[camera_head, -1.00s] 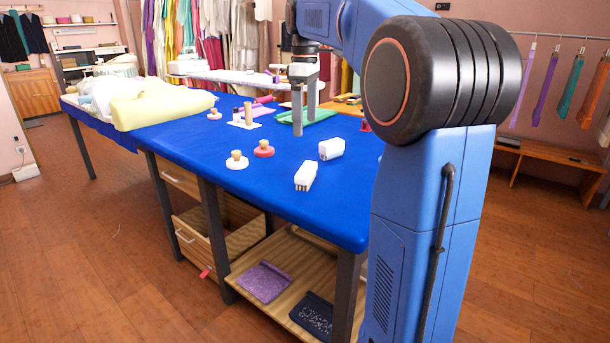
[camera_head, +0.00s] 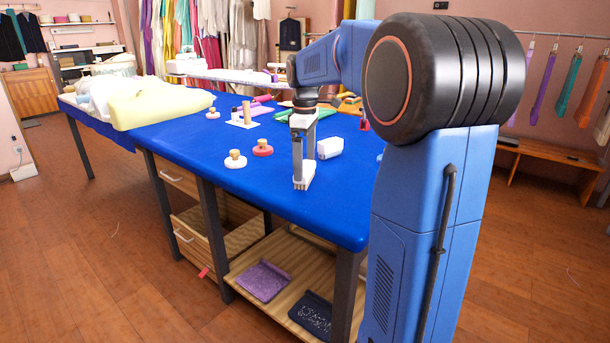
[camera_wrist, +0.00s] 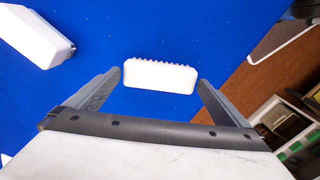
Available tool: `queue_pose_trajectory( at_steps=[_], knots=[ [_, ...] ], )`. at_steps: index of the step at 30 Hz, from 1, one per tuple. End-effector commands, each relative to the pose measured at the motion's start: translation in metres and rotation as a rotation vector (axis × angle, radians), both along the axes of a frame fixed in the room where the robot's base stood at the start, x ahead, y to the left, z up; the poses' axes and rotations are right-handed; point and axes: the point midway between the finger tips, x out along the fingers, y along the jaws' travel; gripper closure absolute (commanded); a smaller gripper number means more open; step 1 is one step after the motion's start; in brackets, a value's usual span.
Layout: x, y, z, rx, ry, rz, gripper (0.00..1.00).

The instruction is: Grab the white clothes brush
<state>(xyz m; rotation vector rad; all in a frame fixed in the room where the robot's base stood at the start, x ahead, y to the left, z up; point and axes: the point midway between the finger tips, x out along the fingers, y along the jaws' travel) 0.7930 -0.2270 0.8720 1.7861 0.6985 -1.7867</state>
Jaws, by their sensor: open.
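The white clothes brush (camera_head: 309,173) lies on the blue table near its front edge, partly hidden by my gripper in the head view. In the wrist view the brush (camera_wrist: 160,77) shows as a pale rounded block with a row of bristles along its upper edge. My gripper (camera_head: 301,166) points down over it. In the wrist view my open gripper (camera_wrist: 161,80) has one finger on each side of the brush, with a blue gap showing on both sides. Whether the fingertips reach down to the table is hard to tell.
A second white block (camera_head: 330,147) lies close behind, also at upper left in the wrist view (camera_wrist: 38,32). Two round knobbed pieces, white (camera_head: 235,161) and red (camera_head: 262,149), stand to the left. The table's front edge (camera_head: 290,214) is near. Blue surface around the brush is clear.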

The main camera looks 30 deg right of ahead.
Motion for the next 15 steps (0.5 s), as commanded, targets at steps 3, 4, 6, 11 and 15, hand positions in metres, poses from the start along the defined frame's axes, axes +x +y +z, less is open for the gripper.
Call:
queue_pose_trajectory(
  at_steps=[3,4,6,11,15],
  knots=[
    [0.0,0.0,-0.015,0.0,0.001,0.0,0.0],
    [0.0,0.0,-0.018,0.0,0.001,0.0,0.0],
    [0.0,0.0,-0.023,0.0,0.001,0.0,0.0],
    [0.0,0.0,-0.026,0.0,0.0,0.0,0.0],
    [0.0,0.0,-0.026,0.0,0.0,0.0,0.05]
  ],
)
